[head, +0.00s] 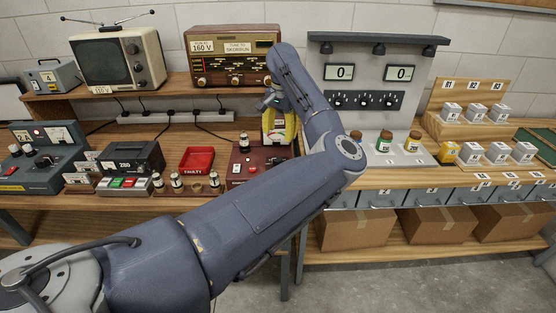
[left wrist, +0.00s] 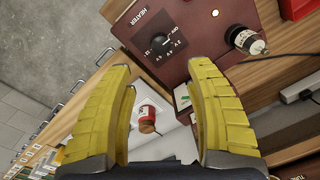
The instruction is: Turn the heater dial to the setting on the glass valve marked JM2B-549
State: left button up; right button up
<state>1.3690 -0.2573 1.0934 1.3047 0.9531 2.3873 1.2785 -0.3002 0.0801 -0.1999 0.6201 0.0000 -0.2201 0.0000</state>
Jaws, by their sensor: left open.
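The heater dial (left wrist: 160,42) is a black knob on a dark red box, with HEATER lettering and a printed scale around it in the left wrist view. The same red box (head: 240,168) stands on the bench in the head view, partly hidden by my left arm. A glass valve (left wrist: 246,40) sits on the box near the dial; it also shows in the head view (head: 244,142). Several more valves (head: 176,181) stand left of the box; no marking JM2B-549 is legible. My left gripper (left wrist: 162,78) is open and empty, its yellow fingers near the dial. It also shows over the box (head: 278,127).
A red tray (head: 197,160) and a black meter unit (head: 135,160) stand left of the box. A radio (head: 225,58) and television (head: 118,60) stand on the shelf behind. Small jars (head: 384,141) stand right of my arm. The grey floor in front is open.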

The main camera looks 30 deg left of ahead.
aim_at(278, 158)
pick_arm(q)
jog(key=f, duration=1.1)
jog(key=shift+a+f, duration=0.35)
jog(key=shift+f, duration=0.05)
jog(key=shift+o, duration=0.2)
grip_shut()
